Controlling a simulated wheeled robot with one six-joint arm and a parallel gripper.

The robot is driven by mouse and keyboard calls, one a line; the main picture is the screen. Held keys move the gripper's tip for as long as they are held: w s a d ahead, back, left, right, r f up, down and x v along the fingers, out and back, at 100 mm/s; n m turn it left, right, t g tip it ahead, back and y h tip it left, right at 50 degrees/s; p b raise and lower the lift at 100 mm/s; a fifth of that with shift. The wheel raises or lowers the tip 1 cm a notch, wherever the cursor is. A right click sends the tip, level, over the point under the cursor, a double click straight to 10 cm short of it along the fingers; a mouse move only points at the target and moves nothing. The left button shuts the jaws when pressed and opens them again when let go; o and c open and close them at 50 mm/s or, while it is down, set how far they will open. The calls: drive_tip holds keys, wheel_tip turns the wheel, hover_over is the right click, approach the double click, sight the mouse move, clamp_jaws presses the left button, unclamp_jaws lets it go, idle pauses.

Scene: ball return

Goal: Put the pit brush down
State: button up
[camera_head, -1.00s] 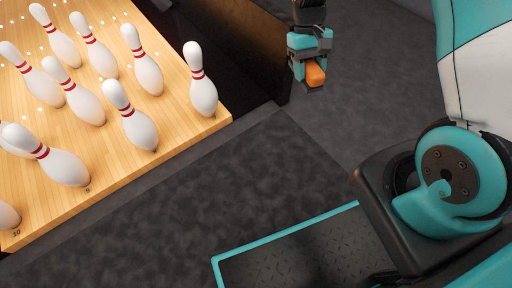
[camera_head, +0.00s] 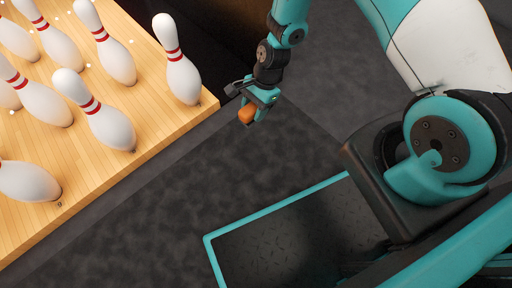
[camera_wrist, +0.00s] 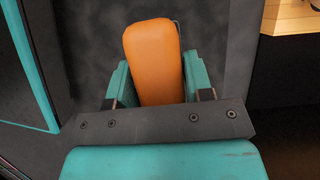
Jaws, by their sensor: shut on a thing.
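The pit brush shows as an orange block-like piece (camera_wrist: 154,62) between the two teal fingers of my gripper (camera_wrist: 152,85) in the wrist view. My gripper is shut on it. In the head view the brush (camera_head: 247,115) sticks out below my gripper (camera_head: 256,106), above the dark grey floor and close to the near right corner of the wooden lane. The rest of the brush is hidden by the gripper, and I cannot see any bristles.
White pins with red bands (camera_head: 178,62) stand on the wooden lane (camera_head: 150,155) at the left. Dark grey floor (camera_head: 170,215) lies bare between the lane and my own teal-rimmed base. A dark gap and brown panel (camera_head: 225,30) are behind my gripper.

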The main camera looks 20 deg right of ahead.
wheel_tip(320, 180, down, 20)
drive_tip(key=b, duration=1.1)
drive_tip(key=shift+r, duration=0.15)
drive_tip(key=shift+f+b, duration=0.3)
drive_tip(key=shift+f, duration=0.1)
drive_tip(key=o, duration=0.9)
drive_tip(key=shift+c, duration=0.2)
drive_tip(key=shift+r+b, duration=0.1)
drive_tip(key=shift+b, duration=0.2)
